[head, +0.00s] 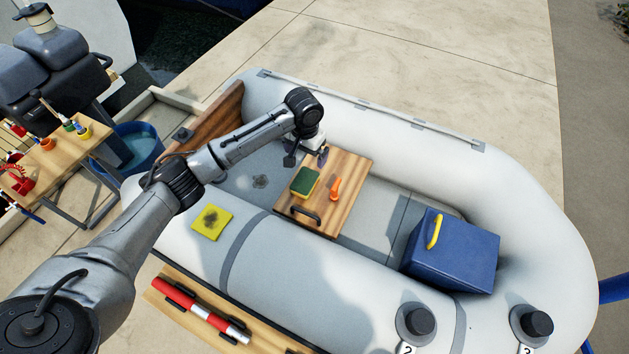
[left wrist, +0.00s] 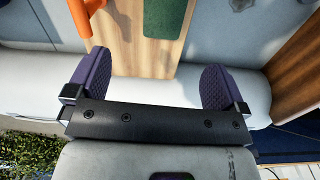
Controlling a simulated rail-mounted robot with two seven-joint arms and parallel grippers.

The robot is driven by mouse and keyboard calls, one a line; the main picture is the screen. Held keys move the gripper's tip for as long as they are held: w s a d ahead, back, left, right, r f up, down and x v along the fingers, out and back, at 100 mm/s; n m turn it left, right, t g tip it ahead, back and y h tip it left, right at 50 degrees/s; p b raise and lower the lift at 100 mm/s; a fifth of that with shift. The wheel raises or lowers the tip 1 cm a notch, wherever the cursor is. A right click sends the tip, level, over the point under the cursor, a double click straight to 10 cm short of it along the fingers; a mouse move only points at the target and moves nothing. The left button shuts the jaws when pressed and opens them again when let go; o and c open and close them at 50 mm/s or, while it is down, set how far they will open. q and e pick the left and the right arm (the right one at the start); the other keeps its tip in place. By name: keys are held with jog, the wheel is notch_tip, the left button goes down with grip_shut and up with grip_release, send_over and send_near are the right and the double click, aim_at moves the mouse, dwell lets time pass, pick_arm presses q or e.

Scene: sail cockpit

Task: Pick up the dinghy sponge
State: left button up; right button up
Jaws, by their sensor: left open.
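The dinghy sponge (head: 305,181), green on top with a yellow edge, lies flat on the wooden seat board (head: 352,175) of the grey inflatable boat. In the left wrist view its green top (left wrist: 165,18) shows at the upper edge, partly cut off, between my fingers and beyond their tips. My left gripper (head: 306,158) is open and empty. It is at the far end of the board, just behind the sponge and apart from it. Its purple pads (left wrist: 157,75) stand wide apart. My right gripper is not in view.
An orange-handled object (head: 335,189) lies on the board right of the sponge, near a black handle (head: 305,215). A yellow cloth with a dark stain (head: 211,222) lies on the near tube. A blue box (head: 455,255) stands right. The board's right side looks clear.

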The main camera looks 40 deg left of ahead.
aim_at(305, 180)
pick_arm(q)
jog(key=shift+n, duration=0.4)
jog(key=f+b, duration=0.1)
jog(key=f, duration=0.2)
jog(key=f+b, duration=0.1)
jog(key=f, duration=0.2)
jog(key=f+b, duration=0.1)
jog(key=f, duration=0.1)
jog(key=shift+s+a+f+b, duration=0.1)
jog(key=shift+s+f+b, duration=0.2)
jog(key=shift+f, duration=0.1)
notch_tip(305, 180, down, 5)
jog(key=b, duration=0.3)
jog(key=shift+a+f, duration=0.1)
jog(key=shift+a, duration=0.05)
jog(key=shift+c, duration=0.5)
jog(key=c, duration=1)
jog(key=shift+o, duration=0.2)
notch_tip(305, 180, up, 10)
jog(key=p, duration=0.4)
